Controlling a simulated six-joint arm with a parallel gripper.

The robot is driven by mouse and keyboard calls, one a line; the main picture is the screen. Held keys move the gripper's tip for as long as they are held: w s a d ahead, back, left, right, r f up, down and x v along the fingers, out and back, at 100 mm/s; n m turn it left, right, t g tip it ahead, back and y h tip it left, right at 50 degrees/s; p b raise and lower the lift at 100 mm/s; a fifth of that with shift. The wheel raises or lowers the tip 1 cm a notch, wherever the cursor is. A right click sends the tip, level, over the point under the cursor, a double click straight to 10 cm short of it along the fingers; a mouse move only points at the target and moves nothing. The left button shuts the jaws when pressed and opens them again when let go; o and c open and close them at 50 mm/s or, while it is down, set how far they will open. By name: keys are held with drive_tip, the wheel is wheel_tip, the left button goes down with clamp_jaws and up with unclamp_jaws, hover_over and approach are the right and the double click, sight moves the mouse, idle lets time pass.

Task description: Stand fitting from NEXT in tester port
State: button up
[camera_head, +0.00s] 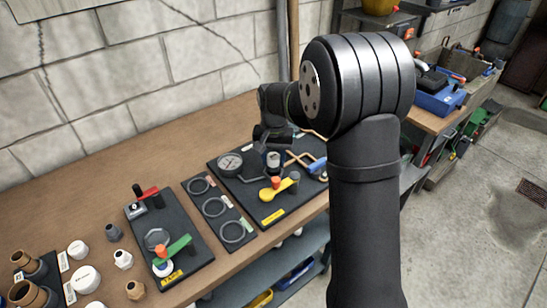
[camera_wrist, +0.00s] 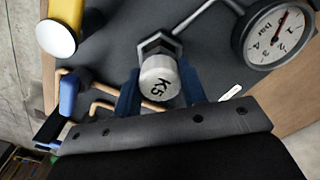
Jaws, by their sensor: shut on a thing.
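My gripper (camera_wrist: 160,92) is shut on a fitting (camera_wrist: 160,78), with one blue finger on each side of it. The fitting has a pale round end marked "K5" that faces the wrist camera. A grey hexagonal collar (camera_wrist: 157,44) shows just beyond it; I cannot tell whether this belongs to the fitting or to the port, or whether the two touch. In the head view, my gripper (camera_head: 272,145) is above the dark tester board (camera_head: 243,196). The board carries a round gauge (camera_head: 229,164) and a yellow lever (camera_head: 275,190) with an orange knob. The port itself is largely hidden.
Further left is a board with a green lever (camera_head: 176,246), then several loose fittings such as a white cap (camera_head: 86,278). Copper pipes (camera_wrist: 98,107) and a blue handle (camera_wrist: 68,95) are close to my gripper.

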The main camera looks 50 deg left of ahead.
drive_tip(key=shift+f, duration=0.2)
drive_tip(key=shift+f, duration=0.75)
drive_tip(key=shift+f, duration=0.2)
idle(0.4)
drive_tip(key=o, duration=1.5)
drive_tip(key=shift+r, duration=0.1)
drive_tip(key=shift+r, duration=3.95)
